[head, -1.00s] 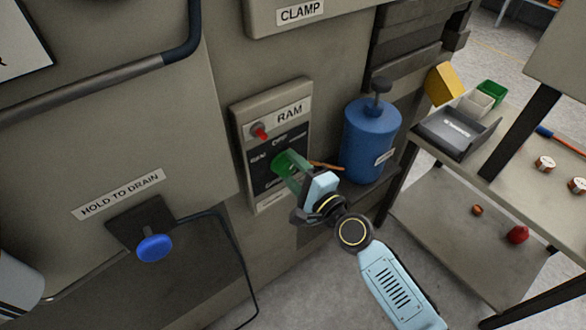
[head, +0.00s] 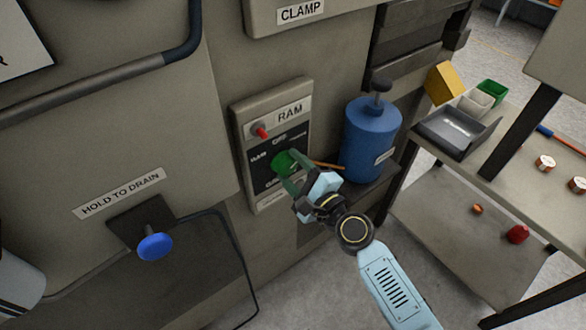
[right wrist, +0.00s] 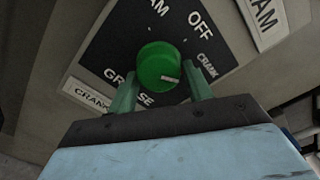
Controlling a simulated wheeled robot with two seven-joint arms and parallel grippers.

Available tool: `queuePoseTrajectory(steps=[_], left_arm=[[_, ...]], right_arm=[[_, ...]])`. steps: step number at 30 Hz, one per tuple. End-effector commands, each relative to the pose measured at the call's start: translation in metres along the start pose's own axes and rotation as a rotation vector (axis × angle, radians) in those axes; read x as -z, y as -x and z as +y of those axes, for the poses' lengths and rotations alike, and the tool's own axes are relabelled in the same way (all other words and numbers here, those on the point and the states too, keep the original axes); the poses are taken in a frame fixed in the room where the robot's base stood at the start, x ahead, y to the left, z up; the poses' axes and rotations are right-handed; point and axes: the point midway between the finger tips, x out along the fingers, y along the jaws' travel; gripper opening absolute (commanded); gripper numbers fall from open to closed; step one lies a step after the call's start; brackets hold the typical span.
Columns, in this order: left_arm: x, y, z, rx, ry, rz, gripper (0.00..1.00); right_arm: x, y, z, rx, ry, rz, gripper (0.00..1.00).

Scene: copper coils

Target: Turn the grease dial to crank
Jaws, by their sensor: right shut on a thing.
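The green round grease dial (head: 284,162) is on the dark face of the RAM panel (head: 301,97). In the right wrist view the dial (right wrist: 158,64) has a short white mark near its lower right edge. The word CRANK lies to the right of the dial, OFF to the upper right, and GREASE below, partly hidden by a finger. The mark points to the lower right, between CRANK and GREASE. My right gripper (head: 289,173) is shut on the dial, with a green finger on each side; it also shows in the right wrist view (right wrist: 160,85).
A red switch (head: 262,133) sits above the dial. A blue canister (head: 370,140) stands close right of the panel, with a thin copper-coloured piece (head: 328,165) beside my gripper. A blue knob (head: 154,246) is at lower left. A shelf table (head: 520,170) stands at right.

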Motion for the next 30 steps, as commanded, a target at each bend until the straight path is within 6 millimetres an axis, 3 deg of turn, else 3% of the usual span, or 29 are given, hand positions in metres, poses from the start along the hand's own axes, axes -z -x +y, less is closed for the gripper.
queuePoseTrajectory(steps=[3, 4, 8, 20, 30], left_arm=[[0.000, 0.000, 0.000, 0.000, 0.000, 0.000, 0.36], [0.000, 0.000, 0.000, 0.000, 0.000, 0.000, 0.36], [0.000, 0.000, 0.000, 0.000, 0.000, 0.001, 0.36], [0.001, 0.000, 0.000, 0.000, 0.000, 0.001, 0.36], [0.000, -0.004, 0.001, -0.001, 0.000, 0.001, 0.36]], right_arm=[[0.000, 0.000, 0.001, -0.001, -0.004, 0.000, 0.28], [0.000, 0.000, 0.001, -0.001, -0.004, 0.000, 0.54], [0.000, 0.000, 0.000, 0.000, -0.003, 0.000, 0.71], [0.001, 0.009, 0.001, -0.001, 0.000, 0.002, 0.71], [0.001, 0.081, 0.002, -0.003, 0.000, 0.001, 0.71]])
